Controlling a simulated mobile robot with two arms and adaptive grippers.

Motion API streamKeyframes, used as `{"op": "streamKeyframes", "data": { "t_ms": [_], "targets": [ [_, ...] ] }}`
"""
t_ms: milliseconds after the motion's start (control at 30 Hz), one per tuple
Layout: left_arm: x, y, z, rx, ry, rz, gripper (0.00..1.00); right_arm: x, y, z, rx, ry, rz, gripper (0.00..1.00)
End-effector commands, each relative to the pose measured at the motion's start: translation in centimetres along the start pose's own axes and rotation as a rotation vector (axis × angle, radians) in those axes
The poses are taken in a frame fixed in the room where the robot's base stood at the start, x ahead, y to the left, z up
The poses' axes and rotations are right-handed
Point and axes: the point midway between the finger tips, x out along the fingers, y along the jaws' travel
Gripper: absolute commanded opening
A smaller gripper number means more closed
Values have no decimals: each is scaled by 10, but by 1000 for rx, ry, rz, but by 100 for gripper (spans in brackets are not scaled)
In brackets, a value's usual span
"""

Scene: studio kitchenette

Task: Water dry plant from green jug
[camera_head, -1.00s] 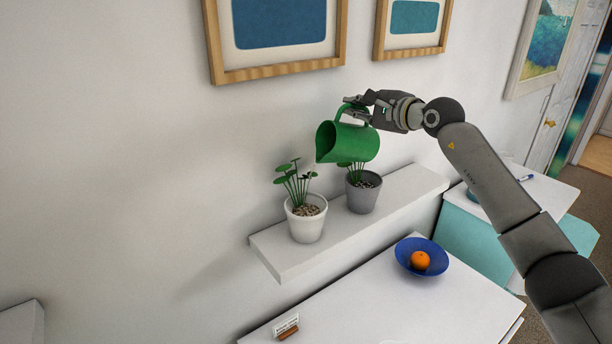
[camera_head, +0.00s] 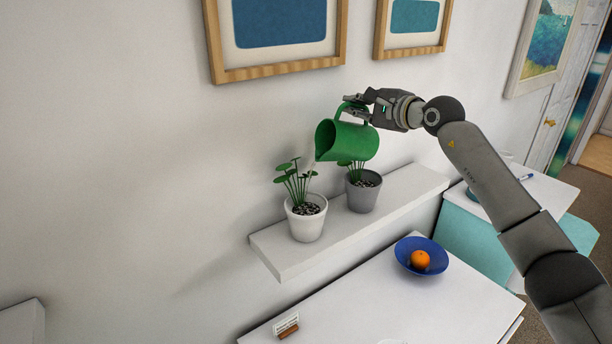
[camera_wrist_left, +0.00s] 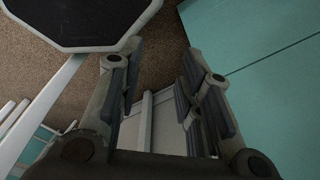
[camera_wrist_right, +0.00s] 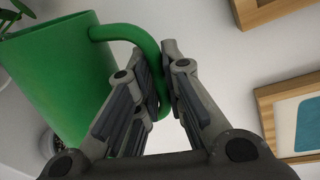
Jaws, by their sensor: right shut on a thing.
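My right gripper (camera_head: 357,102) is shut on the handle of the green jug (camera_head: 350,142). In the right wrist view the jug (camera_wrist_right: 62,75) has its handle between the fingers (camera_wrist_right: 163,65). The jug is tilted, its spout low to the left, just above the plant (camera_head: 293,180) in the white pot (camera_head: 306,227). The soil in this pot looks dark with pale specks. A second plant in a grey pot (camera_head: 362,200) stands beside it, its leaves partly hidden behind the jug. My left gripper (camera_wrist_left: 160,58) shows only in its wrist view, open and empty.
Both pots stand on a white wall shelf (camera_head: 410,190). Below is a white counter (camera_head: 350,305) with a blue bowl (camera_head: 408,262) holding an orange (camera_head: 420,260) and a small card in a holder (camera_head: 287,325). Framed pictures (camera_head: 278,70) hang on the wall above.

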Motion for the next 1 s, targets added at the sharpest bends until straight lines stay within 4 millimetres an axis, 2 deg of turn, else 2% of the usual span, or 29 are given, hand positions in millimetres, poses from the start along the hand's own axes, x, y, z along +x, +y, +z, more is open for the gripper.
{"op": "streamKeyframes", "data": {
  "t_ms": [33,133,167,233,600,1000],
  "targets": [
    [17,0,2,0,0,0,33,3,15,-19,78,-7,0,0],
    [43,0,4,0,0,0,33,7,36,-46,275,-48,-3,0],
    [40,0,4,0,-1,-1,33,5,28,-47,334,-63,-6,0],
    [41,0,6,0,-3,0,33,5,26,-54,440,-87,-7,0],
    [42,0,4,1,-1,0,33,4,21,-65,576,-115,-7,0],
    [42,0,4,1,-1,0,33,4,21,-66,584,-117,-6,0]
  ]
}}
